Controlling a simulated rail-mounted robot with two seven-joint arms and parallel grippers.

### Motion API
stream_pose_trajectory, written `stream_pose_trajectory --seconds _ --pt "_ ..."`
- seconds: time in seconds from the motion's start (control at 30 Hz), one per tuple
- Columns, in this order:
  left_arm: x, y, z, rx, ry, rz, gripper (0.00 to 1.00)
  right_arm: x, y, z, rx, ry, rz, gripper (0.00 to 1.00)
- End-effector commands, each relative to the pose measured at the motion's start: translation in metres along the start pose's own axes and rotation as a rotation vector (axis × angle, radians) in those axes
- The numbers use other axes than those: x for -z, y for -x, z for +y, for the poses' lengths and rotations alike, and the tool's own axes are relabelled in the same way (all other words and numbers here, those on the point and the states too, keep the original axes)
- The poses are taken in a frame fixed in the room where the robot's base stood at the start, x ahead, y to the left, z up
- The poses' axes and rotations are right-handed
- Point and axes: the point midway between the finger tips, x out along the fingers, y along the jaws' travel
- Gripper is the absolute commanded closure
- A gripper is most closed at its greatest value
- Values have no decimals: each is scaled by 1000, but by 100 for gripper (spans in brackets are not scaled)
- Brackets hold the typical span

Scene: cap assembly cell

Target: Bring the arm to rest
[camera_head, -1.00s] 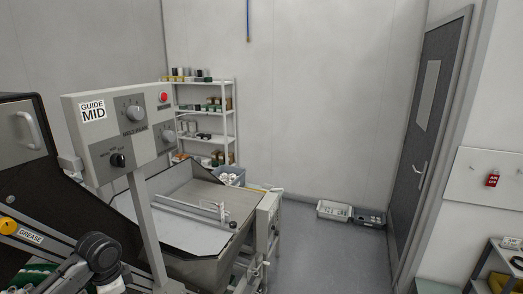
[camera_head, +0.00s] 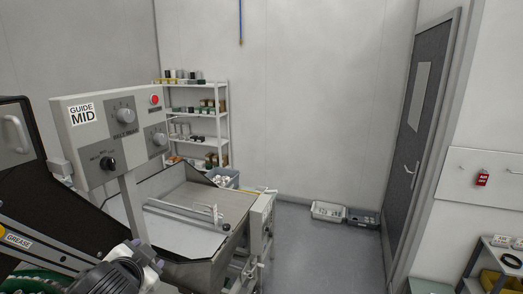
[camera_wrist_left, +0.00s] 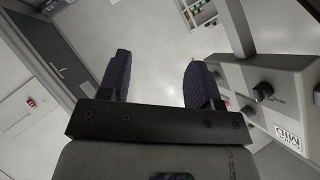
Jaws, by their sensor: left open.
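My left gripper (camera_wrist_left: 158,80) shows in the left wrist view with its two dark, ribbed fingers wide apart and nothing between them. Pale wall or floor shows behind the gap. The control box (camera_wrist_left: 270,90) with the "GUIDE MID" label is right of the fingers in that view, apart from them. In the head view part of my left arm (camera_head: 120,275) shows at the bottom left, below the control box (camera_head: 112,132); its fingers cannot be made out there. My right gripper is in neither view.
The metal hopper tray (camera_head: 185,235) stands just right of the box's post. A shelf rack (camera_head: 224,128) with several jars is behind it. Grey bins (camera_head: 328,212) lie by the back wall. The floor (camera_head: 310,260) between tray and door (camera_head: 418,135) is clear.

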Motion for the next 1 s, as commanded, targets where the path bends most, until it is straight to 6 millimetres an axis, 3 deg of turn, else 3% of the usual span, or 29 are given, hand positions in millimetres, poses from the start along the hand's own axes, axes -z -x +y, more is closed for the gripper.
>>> stream_pose_trajectory --seconds 0.03,0.13,0.27,0.47,0.8,1.0 --pt "-3 8 16 -5 25 37 42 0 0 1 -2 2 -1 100" --pt "-16 24 41 -6 83 89 42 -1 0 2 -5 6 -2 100" --pt "-49 42 75 -28 175 103 42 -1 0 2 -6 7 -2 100" --pt "-121 62 130 -102 316 16 42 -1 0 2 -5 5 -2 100" --pt "-265 101 246 -304 476 -335 42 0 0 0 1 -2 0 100" --pt "-319 135 299 -396 497 -501 42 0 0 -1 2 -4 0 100"
